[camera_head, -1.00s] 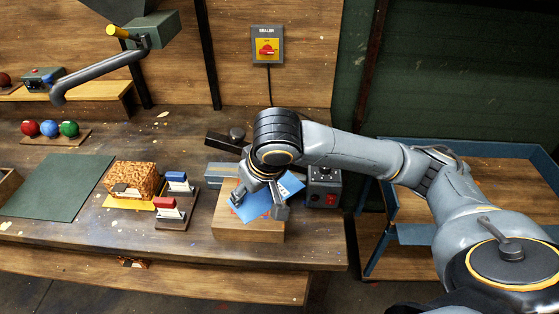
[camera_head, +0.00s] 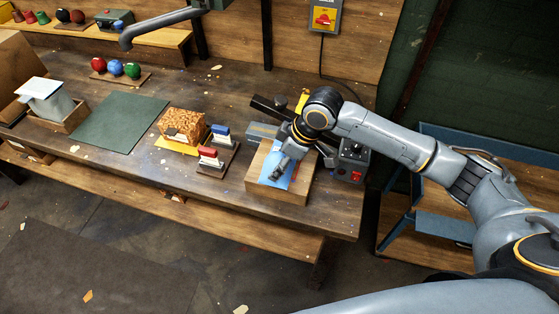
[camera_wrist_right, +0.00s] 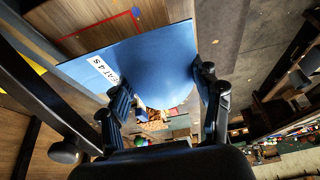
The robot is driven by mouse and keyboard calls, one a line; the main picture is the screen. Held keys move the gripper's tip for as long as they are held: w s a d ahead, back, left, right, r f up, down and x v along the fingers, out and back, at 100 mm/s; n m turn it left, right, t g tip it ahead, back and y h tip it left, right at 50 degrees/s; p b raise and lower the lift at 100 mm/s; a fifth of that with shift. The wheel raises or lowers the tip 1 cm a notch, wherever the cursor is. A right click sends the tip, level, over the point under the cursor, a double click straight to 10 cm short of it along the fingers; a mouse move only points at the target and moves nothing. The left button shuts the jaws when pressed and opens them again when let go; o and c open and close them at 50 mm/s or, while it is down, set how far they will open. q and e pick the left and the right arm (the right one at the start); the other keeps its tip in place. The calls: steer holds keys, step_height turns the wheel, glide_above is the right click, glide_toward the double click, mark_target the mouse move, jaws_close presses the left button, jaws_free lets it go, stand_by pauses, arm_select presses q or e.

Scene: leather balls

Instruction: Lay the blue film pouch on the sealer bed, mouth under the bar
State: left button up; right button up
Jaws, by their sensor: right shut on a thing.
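The blue film pouch (camera_head: 270,168) is in my right gripper (camera_head: 281,170), over the wooden sealer bed (camera_head: 283,194). In the right wrist view the pouch (camera_wrist_right: 150,58) is a blue sheet with a white printed label, bowed between the fingers of the right gripper (camera_wrist_right: 163,88). The sealer's dark bar (camera_head: 268,107) is raised behind the bed. The arm hides part of the sealer and the pouch's far end, so I cannot tell whether the pouch touches the bed or where its mouth lies. My left gripper is not in view.
The sealer's control box (camera_head: 352,160) stands right of the bed. Red and blue stamp-like pieces stand on a small rack (camera_head: 218,158) to the left, beside a cork-coloured block (camera_head: 182,124). A green mat (camera_head: 105,122) lies farther left, clear.

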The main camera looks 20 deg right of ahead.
steer(key=shift+w+f+b, duration=0.2)
steer(key=shift+f+b, duration=0.45)
steer(key=shift+f, duration=0.1)
steer(key=shift+w+d+f+b, duration=0.1)
steer(key=shift+d+f+b, duration=0.05)
steer(key=shift+f+b, duration=0.75)
steer(key=shift+w+d+r, duration=0.2)
steer(key=shift+w+d, duration=0.45)
steer(key=shift+w, duration=0.35)
steer(key=shift+w+d+p, duration=0.2)
steer(key=shift+w+d, duration=0.4)
steer(key=shift+w, duration=0.3)
steer(key=shift+w+d+p, duration=0.15)
steer(key=shift+w+d, duration=0.4)
steer(key=shift+w, duration=0.3)
steer(key=shift+f, duration=0.65)
steer(key=o, duration=1.4)
steer(key=shift+o, duration=0.2)
